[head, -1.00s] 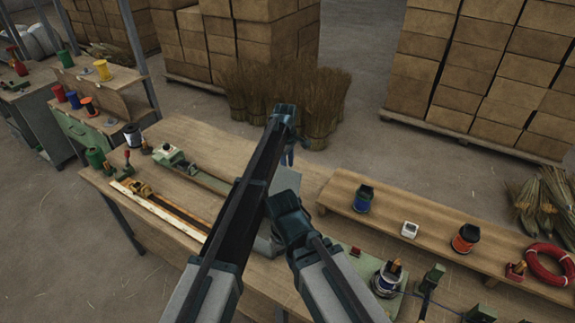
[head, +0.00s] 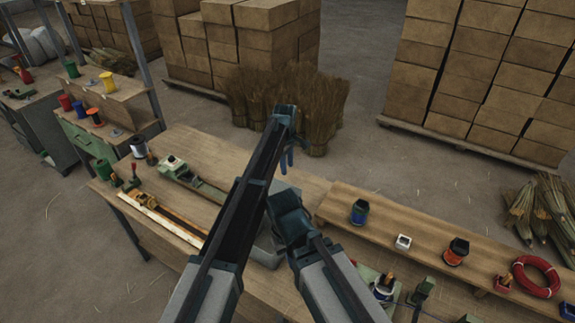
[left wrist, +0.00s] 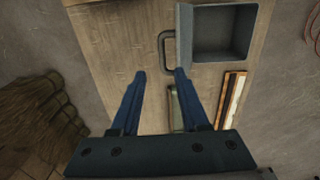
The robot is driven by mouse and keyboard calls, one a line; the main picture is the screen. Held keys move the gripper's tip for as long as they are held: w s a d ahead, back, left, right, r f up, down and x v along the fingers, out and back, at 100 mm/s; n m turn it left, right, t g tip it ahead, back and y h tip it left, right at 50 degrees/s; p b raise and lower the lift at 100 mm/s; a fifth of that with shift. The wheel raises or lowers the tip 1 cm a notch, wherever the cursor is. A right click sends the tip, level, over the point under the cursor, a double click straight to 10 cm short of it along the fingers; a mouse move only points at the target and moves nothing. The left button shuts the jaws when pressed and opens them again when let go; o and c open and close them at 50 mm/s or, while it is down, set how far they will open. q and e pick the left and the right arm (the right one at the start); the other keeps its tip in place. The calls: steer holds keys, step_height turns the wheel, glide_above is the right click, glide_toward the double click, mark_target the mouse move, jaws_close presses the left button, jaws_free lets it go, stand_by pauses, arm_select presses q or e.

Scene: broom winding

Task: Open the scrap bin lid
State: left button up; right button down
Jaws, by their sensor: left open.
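The grey scrap bin (left wrist: 223,34) sits on the wooden bench, and its dark, hollow inside shows in the left wrist view. Its lid (left wrist: 184,35) appears raised, seen nearly edge-on along the bin's left side, with a dark handle (left wrist: 162,50) sticking out to the left. In the head view the bin (head: 265,250) is mostly hidden behind my arms. My left gripper (left wrist: 160,72) is open and empty, its blue fingertips just short of the handle and apart from it. In the head view its fingers (head: 287,160) point down. My right gripper does not show.
The bench (head: 190,140) holds a green tool (head: 180,170) and a long wooden strip (head: 160,220) left of the bin. A raised shelf (head: 380,230) with spools and a red coil (head: 537,277) stands to the right. Broom bundles (head: 285,105) stand on the floor beyond.

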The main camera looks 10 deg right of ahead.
arm_select(q)
step_height(320, 180, up, 5)
steer(key=p, duration=0.4)
steer(key=shift+s+r, duration=0.1)
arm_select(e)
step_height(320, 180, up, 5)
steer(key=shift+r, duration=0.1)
